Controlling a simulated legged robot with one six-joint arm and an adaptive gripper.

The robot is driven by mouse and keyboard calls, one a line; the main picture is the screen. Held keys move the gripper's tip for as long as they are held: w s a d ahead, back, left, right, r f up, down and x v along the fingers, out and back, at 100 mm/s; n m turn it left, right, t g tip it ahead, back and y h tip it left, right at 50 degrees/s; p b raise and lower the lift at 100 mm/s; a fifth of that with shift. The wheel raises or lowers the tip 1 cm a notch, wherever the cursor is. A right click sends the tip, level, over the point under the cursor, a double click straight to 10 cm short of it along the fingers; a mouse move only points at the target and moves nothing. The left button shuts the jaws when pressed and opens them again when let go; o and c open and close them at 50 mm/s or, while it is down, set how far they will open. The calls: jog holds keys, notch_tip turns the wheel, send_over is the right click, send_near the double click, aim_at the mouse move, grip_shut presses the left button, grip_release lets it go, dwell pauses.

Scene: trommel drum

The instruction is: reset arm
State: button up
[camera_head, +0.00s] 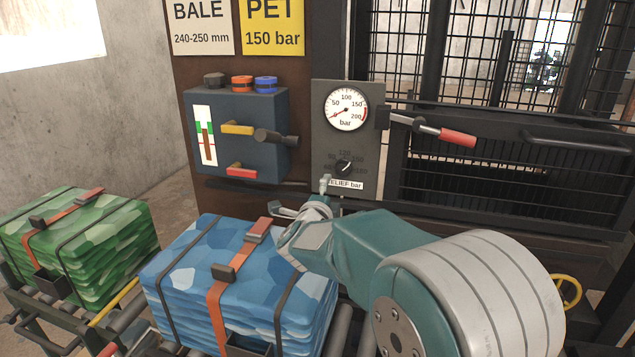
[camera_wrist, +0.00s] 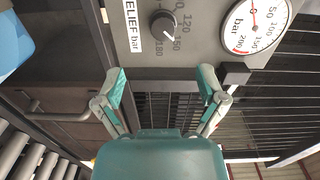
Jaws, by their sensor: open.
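My gripper (camera_wrist: 160,88) is open and empty in the wrist view, its two teal-tipped fingers spread apart. It faces the grey gauge panel, with the black relief knob (camera_wrist: 163,25) beyond the fingertips. In the head view my teal arm reaches in from the lower right. My gripper (camera_head: 303,212) is there just below the panel (camera_head: 363,165) and beside the blue bale's upper right edge. I cannot tell from the head view whether it touches the bale.
A blue strapped bale (camera_head: 190,272) and a green bale (camera_head: 95,245) sit on rollers. A control box (camera_head: 262,110) with levers, a round gauge (camera_head: 346,109) and a red-handled lever (camera_head: 457,137) are on the machine front. A yellow handwheel (camera_head: 568,290) is at right.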

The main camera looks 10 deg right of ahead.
jog(key=s+a+r+n+g+y, duration=0.15)
jog(key=s+n+g+y, duration=0.25)
jog(key=s+n+y, duration=0.7)
jog(key=s+d+f+n+g+h, duration=0.1)
jog(key=s+d+f+n+g, duration=0.1)
jog(key=s, duration=0.7)
jog(key=s+d+f+n+g+h, duration=0.2)
jog(key=s+n, duration=0.3)
jog(key=s, duration=0.4)
jog(key=s+d+f+n+g+h, duration=0.1)
jog(key=s+d+f+n+g, duration=0.2)
jog(key=s, duration=0.6)
jog(key=shift+s+f+n+h, duration=0.3)
jog(key=shift+s+f, duration=0.1)
jog(key=c, duration=0.4)
jog(key=shift+s, duration=0.1)
jog(key=shift+c, duration=0.3)
